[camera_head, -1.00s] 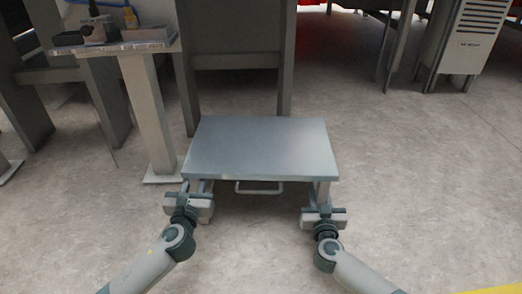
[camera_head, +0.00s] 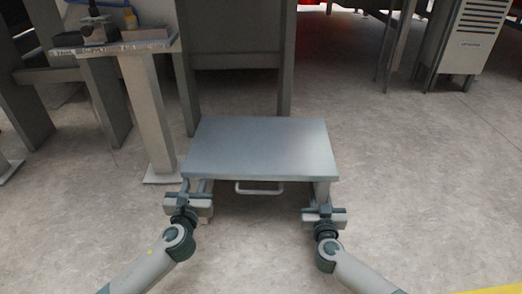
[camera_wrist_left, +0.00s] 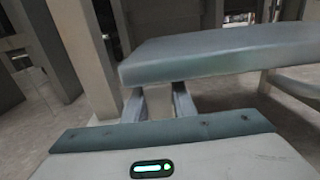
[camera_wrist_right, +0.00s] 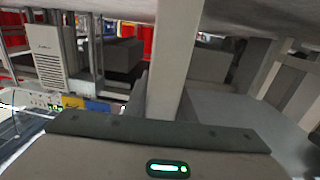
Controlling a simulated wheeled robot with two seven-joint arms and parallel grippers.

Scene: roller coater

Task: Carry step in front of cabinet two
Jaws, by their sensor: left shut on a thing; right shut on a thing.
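The step (camera_head: 262,148) is a grey metal platform with a flat rectangular top, legs and a light bar handle (camera_head: 259,188) on its near side. It is in the middle of the head view. My left gripper (camera_head: 193,190) is shut on its near left leg. In the left wrist view the step's top (camera_wrist_left: 220,55) and the leg (camera_wrist_left: 160,102) between the fingers show. My right gripper (camera_head: 323,199) is shut on the near right leg, which fills the middle of the right wrist view (camera_wrist_right: 175,60). I cannot tell whether the feet touch the floor.
A grey cabinet-like frame (camera_head: 235,90) stands right behind the step. A small table (camera_head: 110,48) with a pale post (camera_head: 150,115) and items on top is at the left. A vented white cabinet (camera_head: 463,45) stands at the far right. The floor at right is clear.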

